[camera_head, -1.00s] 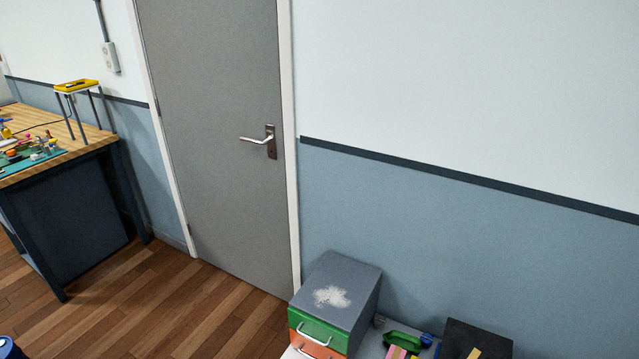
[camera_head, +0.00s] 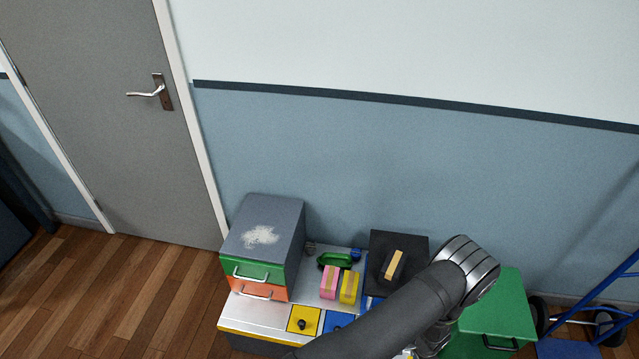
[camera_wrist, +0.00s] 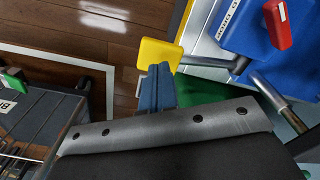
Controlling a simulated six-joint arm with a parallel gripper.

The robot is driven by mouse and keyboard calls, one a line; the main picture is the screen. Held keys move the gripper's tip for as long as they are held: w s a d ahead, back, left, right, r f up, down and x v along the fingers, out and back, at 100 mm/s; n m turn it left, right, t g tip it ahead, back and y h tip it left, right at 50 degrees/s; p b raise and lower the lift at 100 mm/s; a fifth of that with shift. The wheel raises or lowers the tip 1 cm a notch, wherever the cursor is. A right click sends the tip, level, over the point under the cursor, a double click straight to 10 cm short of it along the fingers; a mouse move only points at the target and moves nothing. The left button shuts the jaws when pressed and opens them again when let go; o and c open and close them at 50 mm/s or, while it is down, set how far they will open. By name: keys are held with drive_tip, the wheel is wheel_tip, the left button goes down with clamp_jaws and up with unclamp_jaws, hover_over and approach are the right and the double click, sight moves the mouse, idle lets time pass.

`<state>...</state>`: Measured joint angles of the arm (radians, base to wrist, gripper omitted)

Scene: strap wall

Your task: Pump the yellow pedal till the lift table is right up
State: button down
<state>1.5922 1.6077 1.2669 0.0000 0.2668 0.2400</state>
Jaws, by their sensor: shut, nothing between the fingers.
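The yellow pedal (camera_wrist: 160,53) shows in the wrist view as a flat yellow pad, with a grey bar running from it to the right towards a blue housing (camera_wrist: 247,40). My gripper (camera_wrist: 158,75) is shut and empty, its blue-grey fingers overlapping the pad's lower edge in the picture. I cannot tell whether they touch it. In the head view my arm covers the gripper and the pedal. I cannot make out the lift table's top or its height for certain.
A red knob (camera_wrist: 277,24) sits on the blue housing. In the head view, a drawer box (camera_head: 262,235) and colored blocks (camera_head: 329,283) stand on a bench left of my arm. A green cabinet (camera_head: 505,300) and a blue hand truck (camera_head: 608,285) are at right.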

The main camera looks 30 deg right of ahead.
drive_tip(key=shift+f, duration=0.15)
idle(0.4)
wheel_tip(320, 180, down, 8)
drive_tip(key=shift+d+f, duration=0.15)
drive_tip(key=shift+f, duration=0.05)
idle(0.9)
drive_tip(key=shift+r, duration=4.35)
wheel_tip(320, 180, down, 9)
drive_tip(key=shift+r, duration=4.5)
